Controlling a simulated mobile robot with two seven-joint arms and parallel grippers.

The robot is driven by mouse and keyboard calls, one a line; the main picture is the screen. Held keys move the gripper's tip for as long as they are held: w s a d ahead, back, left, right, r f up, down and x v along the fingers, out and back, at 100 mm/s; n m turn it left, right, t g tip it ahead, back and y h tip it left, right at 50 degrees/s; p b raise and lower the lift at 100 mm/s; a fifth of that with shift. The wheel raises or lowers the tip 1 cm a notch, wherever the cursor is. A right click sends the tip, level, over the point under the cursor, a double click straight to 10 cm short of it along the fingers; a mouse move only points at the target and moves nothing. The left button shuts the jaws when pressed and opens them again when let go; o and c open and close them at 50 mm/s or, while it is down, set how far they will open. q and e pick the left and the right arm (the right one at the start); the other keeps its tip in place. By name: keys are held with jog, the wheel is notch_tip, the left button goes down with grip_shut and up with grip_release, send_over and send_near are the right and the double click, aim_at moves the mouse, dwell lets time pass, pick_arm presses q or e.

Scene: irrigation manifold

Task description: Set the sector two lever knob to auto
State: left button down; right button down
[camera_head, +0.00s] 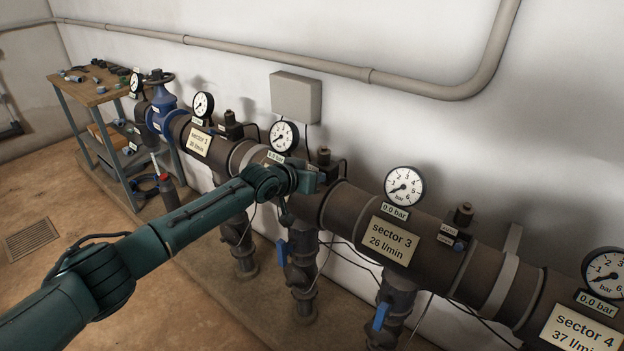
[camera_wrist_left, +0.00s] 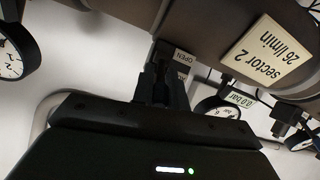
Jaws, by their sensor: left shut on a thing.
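My left gripper (camera_head: 306,180) reaches across to the sector two part of the manifold pipe, just below a small dark valve top (camera_head: 324,156). In the left wrist view my left gripper (camera_wrist_left: 162,88) is shut on the small dark lever knob, which is mostly hidden between its fingers. A small plate (camera_wrist_left: 186,57) reading OPEN shows beside the fingers, with a second label partly covered below it. The sector 2 sign (camera_wrist_left: 266,48) hangs on the pipe close by. The knob's exact setting cannot be read. My right gripper is in neither view.
Gauges line the pipe, among them the sector two gauge (camera_head: 283,136) and the sector three gauge (camera_head: 404,187). Blue-handled valves (camera_head: 282,252) hang below. A workbench (camera_head: 100,92) with loose fittings stands at far left. The floor (camera_head: 70,205) in front is largely clear.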

pick_arm(q)
jog(key=c, duration=1.4)
grip_release()
jog(key=shift+s, duration=0.1)
jog(key=v, duration=1.3)
jog(key=shift+r, duration=0.1)
